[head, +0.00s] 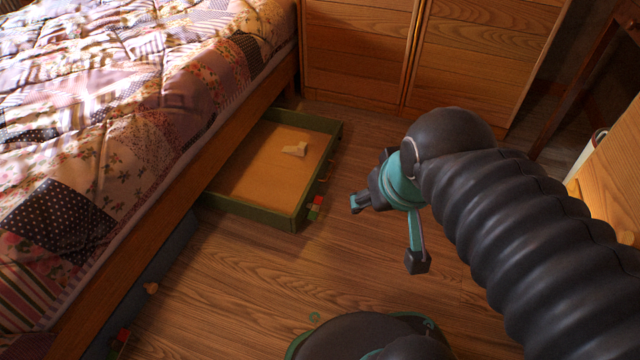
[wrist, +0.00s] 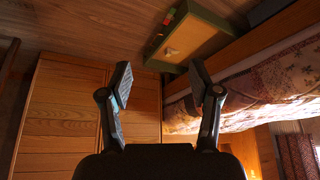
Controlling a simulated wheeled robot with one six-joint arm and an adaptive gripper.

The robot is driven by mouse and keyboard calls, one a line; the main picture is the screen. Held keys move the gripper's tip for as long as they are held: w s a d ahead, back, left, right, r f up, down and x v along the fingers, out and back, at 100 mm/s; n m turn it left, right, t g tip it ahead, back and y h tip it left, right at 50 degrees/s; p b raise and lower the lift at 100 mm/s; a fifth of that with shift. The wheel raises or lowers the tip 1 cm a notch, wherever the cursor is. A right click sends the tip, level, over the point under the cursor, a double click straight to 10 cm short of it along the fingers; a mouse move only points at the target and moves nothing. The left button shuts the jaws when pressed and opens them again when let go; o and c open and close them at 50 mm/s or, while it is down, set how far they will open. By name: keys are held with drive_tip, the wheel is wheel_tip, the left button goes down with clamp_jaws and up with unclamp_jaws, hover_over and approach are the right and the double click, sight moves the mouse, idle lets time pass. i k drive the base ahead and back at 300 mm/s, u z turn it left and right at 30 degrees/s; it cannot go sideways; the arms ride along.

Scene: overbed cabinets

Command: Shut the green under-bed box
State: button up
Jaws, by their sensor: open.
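The green under-bed box (head: 265,212) is pulled out from under the bed, its inside bare wood-coloured with a small pale object (head: 296,149) lying in it. Its front faces right and has small light fittings. In the wrist view the box (wrist: 190,55) shows upside down beyond the fingers. My gripper (head: 386,232) is open and empty, in front of the box and to its right, apart from it. Both spread fingers also show in the wrist view (wrist: 161,85). The part of the box under the bed is hidden.
The bed (head: 165,190) with a patchwork quilt overhangs the box. A bluish front (head: 170,262) shows under the bed nearer. Wooden cabinets (head: 360,55) stand behind. Floor (head: 240,285) is clear before the box.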

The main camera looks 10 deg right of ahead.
sight(259, 182)
drive_tip(key=z, duration=1.5)
drive_tip(key=k, duration=0.9)
drive_tip(key=u, duration=1.25)
drive_tip(key=i, duration=1.65)
